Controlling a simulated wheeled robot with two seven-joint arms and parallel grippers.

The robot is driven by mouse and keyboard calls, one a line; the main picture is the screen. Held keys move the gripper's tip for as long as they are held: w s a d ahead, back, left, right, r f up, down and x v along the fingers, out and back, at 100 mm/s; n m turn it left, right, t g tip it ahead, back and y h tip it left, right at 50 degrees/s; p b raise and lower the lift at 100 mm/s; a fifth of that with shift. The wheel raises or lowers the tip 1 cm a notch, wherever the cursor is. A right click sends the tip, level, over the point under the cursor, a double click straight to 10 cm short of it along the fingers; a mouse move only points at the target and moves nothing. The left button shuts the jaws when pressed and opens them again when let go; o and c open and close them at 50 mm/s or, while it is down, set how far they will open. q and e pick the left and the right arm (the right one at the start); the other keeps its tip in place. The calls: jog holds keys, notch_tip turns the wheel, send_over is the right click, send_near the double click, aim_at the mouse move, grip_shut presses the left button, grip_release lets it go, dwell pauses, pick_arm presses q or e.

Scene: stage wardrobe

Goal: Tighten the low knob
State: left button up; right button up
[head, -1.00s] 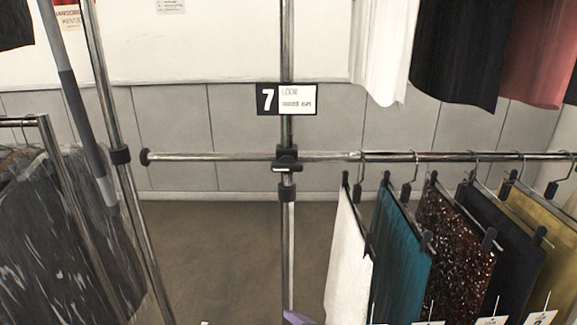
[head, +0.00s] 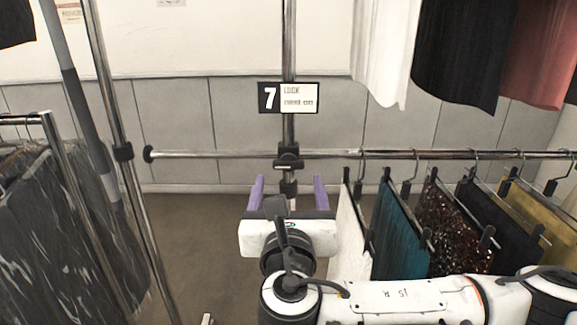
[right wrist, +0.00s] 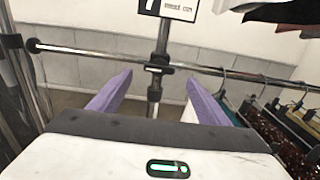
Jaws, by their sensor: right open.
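The upright metal post carries a black clamp (head: 288,158) where the horizontal rail crosses it. Below it is a smaller dark collar or knob (head: 289,188), partly hidden behind my right wrist. The right wrist view also shows the clamp (right wrist: 158,68) and the lower collar (right wrist: 154,94). My right gripper (head: 288,181) has two purple fingers spread wide apart, one on each side of the post in the picture. In the right wrist view the gripper (right wrist: 159,78) is open and empty, with the lower collar between the fingers. Contact is not visible.
A "7" sign (head: 288,98) hangs on the post above the clamp. Hanging garments, including a white one (head: 350,235) and a teal one (head: 400,235), are close right of my gripper. Another rack with dark clothes (head: 65,235) stands left. Floor (head: 195,240) left of the post is clear.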

aim_at(289, 165)
jog(key=w, duration=0.7)
jog(key=shift+w+p, duration=0.3)
jog(key=shift+w, duration=0.05)
jog(key=shift+c, duration=0.4)
jog(key=c, duration=1)
